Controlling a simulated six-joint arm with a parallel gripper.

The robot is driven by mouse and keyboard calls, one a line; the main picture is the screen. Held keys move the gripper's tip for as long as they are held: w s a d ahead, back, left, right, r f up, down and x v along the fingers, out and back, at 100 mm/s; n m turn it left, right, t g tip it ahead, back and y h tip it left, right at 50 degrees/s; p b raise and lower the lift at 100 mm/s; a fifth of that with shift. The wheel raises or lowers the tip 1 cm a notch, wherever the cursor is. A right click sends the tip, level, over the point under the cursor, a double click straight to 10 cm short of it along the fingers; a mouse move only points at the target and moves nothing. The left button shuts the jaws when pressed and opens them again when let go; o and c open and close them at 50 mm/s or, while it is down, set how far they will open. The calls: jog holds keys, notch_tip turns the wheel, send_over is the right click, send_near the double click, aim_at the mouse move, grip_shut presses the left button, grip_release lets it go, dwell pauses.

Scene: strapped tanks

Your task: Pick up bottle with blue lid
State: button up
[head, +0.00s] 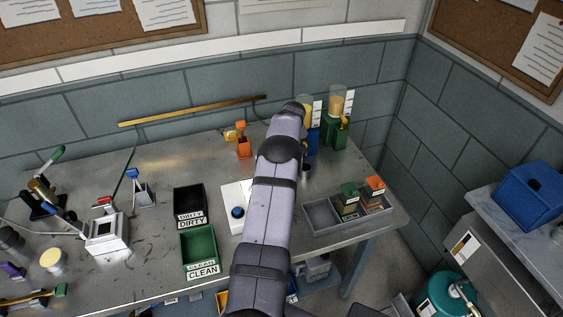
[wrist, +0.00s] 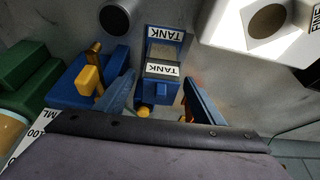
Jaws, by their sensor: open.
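In the wrist view, a small blue-topped container labelled TANK (wrist: 155,91) lies between the fingers of my gripper (wrist: 159,77). The fingers are open, one on each side of it. Whether they touch it I cannot tell. A second TANK label on blue (wrist: 165,34) shows just beyond it; I cannot tell whether it belongs to the same thing. A yellow knob (wrist: 143,111) shows at its near side. In the head view, my own arm hides my gripper and this container.
A blue stand with a yellow lever (wrist: 88,80) is close on the left in the wrist view, and a white block with a hole (wrist: 268,21) at upper right. In the head view, a grey tray (head: 320,217) holds green-topped (head: 349,189) and orange-topped (head: 375,183) containers.

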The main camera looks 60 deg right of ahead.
grip_shut()
dwell(0.3)
jog(key=shift+w, duration=0.1)
jog(key=shift+d+r+b, duration=0.1)
jog(key=shift+r+b, duration=0.25)
jog(key=shift+r, duration=0.15)
notch_tip(320, 180, up, 9)
jog(key=b, duration=0.2)
jog(key=shift+b, duration=0.3)
